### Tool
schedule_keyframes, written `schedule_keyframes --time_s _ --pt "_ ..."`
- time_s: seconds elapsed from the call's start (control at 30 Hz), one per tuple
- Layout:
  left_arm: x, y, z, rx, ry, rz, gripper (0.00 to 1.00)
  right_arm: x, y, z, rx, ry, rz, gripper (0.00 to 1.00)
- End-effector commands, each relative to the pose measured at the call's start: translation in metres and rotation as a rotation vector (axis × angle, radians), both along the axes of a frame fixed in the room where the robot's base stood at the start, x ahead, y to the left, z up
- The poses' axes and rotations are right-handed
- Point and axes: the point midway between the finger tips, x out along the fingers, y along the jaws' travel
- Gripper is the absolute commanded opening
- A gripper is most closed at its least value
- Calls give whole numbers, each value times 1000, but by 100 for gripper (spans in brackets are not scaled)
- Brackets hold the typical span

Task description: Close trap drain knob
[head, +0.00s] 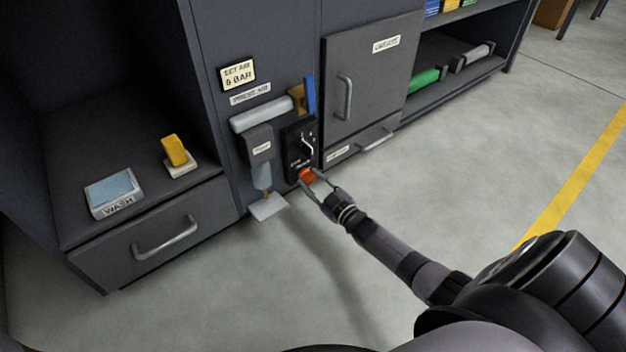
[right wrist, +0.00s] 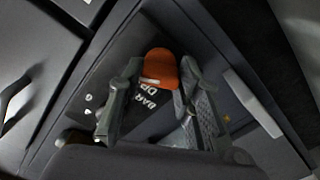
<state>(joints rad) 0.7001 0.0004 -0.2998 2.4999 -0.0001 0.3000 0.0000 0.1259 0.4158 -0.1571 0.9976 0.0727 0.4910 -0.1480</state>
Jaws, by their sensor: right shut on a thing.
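An orange knob (head: 306,174) sits low on a small black panel (head: 297,139) on the front of the dark cabinet. My right gripper (head: 310,181) reaches it from the lower right, with its fingers around the knob. In the right wrist view the orange knob (right wrist: 160,67) shows between the two fingertips of the right gripper (right wrist: 160,72); it has a pale mark on its near edge. The trap unit (head: 261,165) with a clear bowl hangs left of the panel. My left gripper is not in view.
A white pad (head: 268,207) lies below the bowl. A cabinet door (head: 367,75) with a handle is right of the panel, above a shallow drawer (head: 361,144). A wash tray (head: 114,193) and yellow block (head: 175,150) stand in the left bay. The floor in front is clear.

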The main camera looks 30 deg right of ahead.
Motion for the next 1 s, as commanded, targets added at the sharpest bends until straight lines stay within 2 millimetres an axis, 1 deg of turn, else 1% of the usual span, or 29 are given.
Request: schedule_keyframes --time_s 0.1,0.4,0.8,1.0 --pt "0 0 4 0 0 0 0 0 1 0 -109 -8 0 4" --pt "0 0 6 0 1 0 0 0 1 0 -393 -32 1 4" --pt "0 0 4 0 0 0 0 0 1 -1 -760 -60 2 4" --pt "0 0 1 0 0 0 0 0 1 -1 -905 -71 2 4"
